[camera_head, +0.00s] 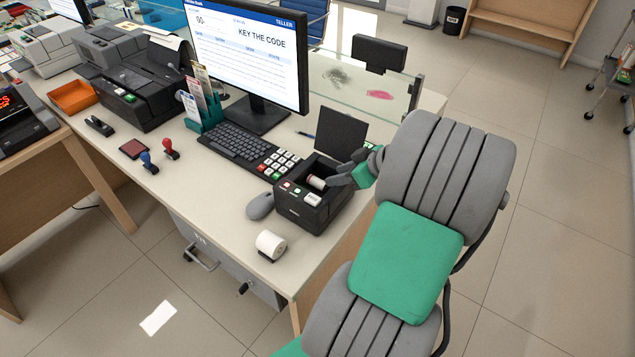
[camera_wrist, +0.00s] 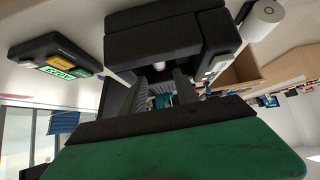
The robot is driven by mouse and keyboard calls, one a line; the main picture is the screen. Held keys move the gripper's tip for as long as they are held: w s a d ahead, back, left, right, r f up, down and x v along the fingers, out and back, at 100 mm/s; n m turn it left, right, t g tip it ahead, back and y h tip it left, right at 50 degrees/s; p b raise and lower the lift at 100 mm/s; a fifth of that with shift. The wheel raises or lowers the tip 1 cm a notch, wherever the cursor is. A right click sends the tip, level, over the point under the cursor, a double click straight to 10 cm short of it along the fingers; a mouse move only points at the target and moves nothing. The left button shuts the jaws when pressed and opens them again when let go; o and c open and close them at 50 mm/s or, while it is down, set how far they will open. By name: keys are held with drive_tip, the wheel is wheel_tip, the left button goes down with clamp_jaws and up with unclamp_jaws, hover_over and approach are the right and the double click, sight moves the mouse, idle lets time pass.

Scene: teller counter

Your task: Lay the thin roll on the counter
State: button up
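The thin roll (camera_head: 317,182), a small pale cylinder with a reddish end, sits in the open bay of the black receipt printer (camera_head: 312,214). My gripper (camera_head: 333,181) reaches in from the right, its fingertips beside the roll. In the wrist view the fingers (camera_wrist: 166,88) look apart, with a small pale bit, perhaps the roll, just beyond them. The fingers and printer walls hide part of the roll. The counter (camera_head: 215,232) is pale.
A grey mouse (camera_head: 260,206) and a keyboard (camera_head: 233,146) lie left of the printer. The monitor (camera_head: 250,50) and a glass screen (camera_head: 360,85) stand behind. A black device with a green label (camera_wrist: 55,62) is close by.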

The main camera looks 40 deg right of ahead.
sight(319, 181)
drive_tip(key=p+x, duration=0.1)
drive_tip(key=x, duration=0.8)
drive_tip(key=shift+d, duration=0.2)
drive_tip(key=shift+s, duration=0.1)
drive_tip(key=shift+c, duration=0.6)
clamp_jaws()
